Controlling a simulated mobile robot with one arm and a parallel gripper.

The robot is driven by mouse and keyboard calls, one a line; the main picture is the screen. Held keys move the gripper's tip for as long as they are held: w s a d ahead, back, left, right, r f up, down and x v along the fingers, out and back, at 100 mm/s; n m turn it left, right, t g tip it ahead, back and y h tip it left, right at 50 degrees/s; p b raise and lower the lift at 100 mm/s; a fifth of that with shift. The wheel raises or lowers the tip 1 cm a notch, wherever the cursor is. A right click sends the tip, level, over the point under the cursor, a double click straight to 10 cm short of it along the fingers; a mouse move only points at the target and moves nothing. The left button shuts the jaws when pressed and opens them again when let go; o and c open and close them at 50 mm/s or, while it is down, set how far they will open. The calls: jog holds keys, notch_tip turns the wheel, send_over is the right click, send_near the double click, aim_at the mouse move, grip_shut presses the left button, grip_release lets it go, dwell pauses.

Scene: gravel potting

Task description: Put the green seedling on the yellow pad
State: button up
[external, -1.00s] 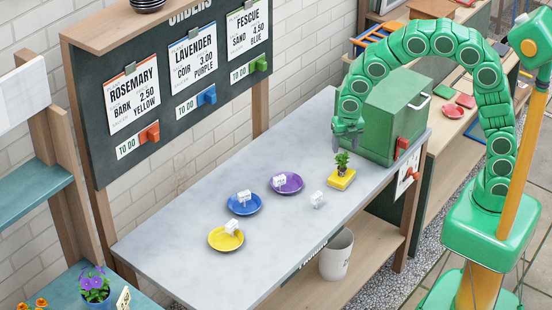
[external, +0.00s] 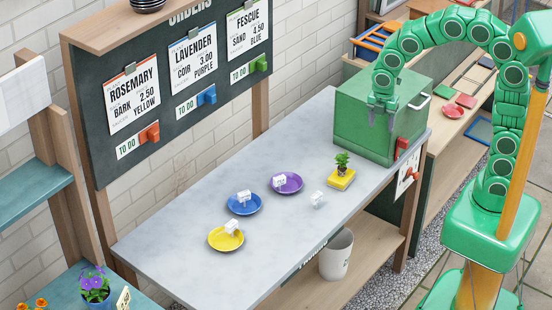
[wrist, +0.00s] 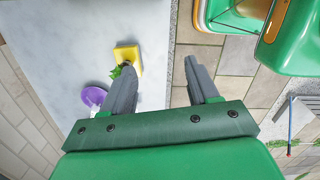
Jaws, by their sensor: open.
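The green seedling (external: 342,160) stands upright on the yellow pad (external: 341,179), on the grey table near its right end. In the wrist view the seedling (wrist: 117,71) shows beside my left finger, partly hidden by it, with the yellow pad (wrist: 128,55) under it. My gripper (external: 381,122) is open and empty. In the external view it hangs in front of the green box, up and to the right of the seedling, apart from it. In the wrist view my fingers (wrist: 162,78) are spread wide with nothing between them.
The green box (external: 375,125) stands at the table's right end. Blue (external: 245,208), purple (external: 287,187) and yellow (external: 221,240) saucers lie to the left with small white tags. A loose white tag (external: 317,199) lies nearby. A white bin (external: 336,255) is below.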

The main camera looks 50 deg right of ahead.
jog(key=s+d+r+m, duration=0.1)
jog(key=s+d+m, duration=0.2)
jog(key=s+m, duration=0.3)
jog(key=s+d+r+m+g, duration=0.1)
jog(key=s+d+r+m, duration=0.1)
jog(key=s+d+m, duration=0.2)
jog(key=s+d+r+m+g+y, duration=0.1)
jog(key=s+d+r+m, duration=0.1)
jog(key=s+m, duration=0.8)
jog(key=s+d, duration=0.1)
jog(key=s, duration=0.4)
jog(key=shift+d, duration=0.2)
jog(key=shift+r, duration=0.1)
